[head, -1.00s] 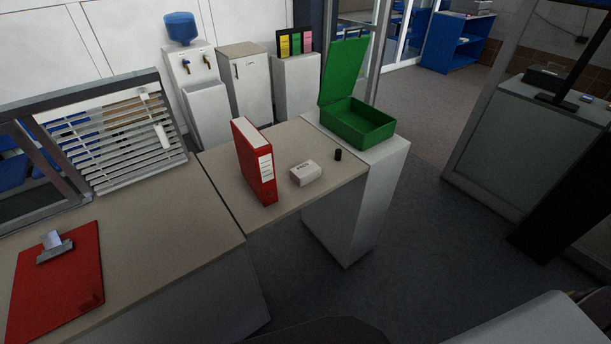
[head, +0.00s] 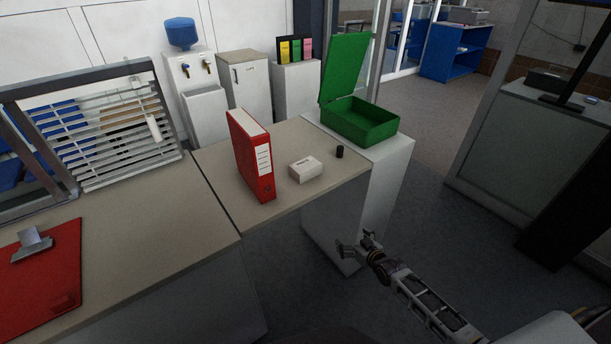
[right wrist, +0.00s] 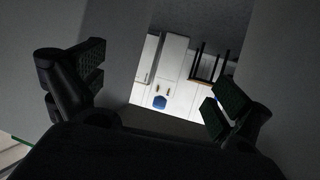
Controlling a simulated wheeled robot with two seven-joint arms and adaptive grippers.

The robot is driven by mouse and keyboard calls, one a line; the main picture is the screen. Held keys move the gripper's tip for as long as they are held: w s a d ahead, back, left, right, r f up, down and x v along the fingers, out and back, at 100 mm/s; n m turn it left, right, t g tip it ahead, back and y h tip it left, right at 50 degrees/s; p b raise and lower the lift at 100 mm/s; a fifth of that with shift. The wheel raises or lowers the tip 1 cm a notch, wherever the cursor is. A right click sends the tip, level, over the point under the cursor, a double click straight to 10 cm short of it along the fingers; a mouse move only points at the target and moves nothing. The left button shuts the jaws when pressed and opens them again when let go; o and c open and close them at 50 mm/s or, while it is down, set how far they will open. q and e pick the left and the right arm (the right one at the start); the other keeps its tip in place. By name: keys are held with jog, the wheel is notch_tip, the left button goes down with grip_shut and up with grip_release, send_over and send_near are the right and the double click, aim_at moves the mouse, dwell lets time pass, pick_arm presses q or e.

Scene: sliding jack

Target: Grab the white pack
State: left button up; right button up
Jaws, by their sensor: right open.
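The white pack (head: 305,169) is a small white box with dark print on its side. It lies on the beige desk (head: 219,168), just right of a red binder, in the head view. My right gripper (head: 359,244) is open and empty, below and to the right of the pack, in front of the white pedestal and apart from the desk. Its spread fingers also show in the right wrist view (right wrist: 155,92), with nothing between them. The pack cannot be made out in the wrist view. My left gripper is not in view.
The red binder (head: 251,156) stands upright left of the pack. A small black cylinder (head: 339,152) stands to its right. An open green box (head: 361,121) sits on the white pedestal (head: 385,185). A red clipboard (head: 42,280) lies on the near left desk. The desk's front edge is clear.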

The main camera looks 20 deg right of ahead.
jog(key=w+a+r+t+y+b, duration=0.1)
jog(key=w+a+r, duration=0.1)
jog(key=r, duration=0.4)
jog(key=w+a+r+t+y+b, duration=0.1)
jog(key=w+r, duration=0.1)
jog(key=r, duration=0.4)
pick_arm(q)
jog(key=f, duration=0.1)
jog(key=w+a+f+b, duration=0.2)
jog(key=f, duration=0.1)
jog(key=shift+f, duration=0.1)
pick_arm(e)
jog(key=n+t+y, duration=0.2)
jog(key=n+y, duration=0.1)
send_near(311, 171)
jog(key=shift+s, duration=0.45)
jog(key=shift+w, duration=0.1)
jog(key=shift+x, duration=3.3)
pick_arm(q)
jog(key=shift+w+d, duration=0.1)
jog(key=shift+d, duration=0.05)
pick_arm(e)
jog(key=shift+x, duration=0.85)
jog(key=shift+w, duration=0.15)
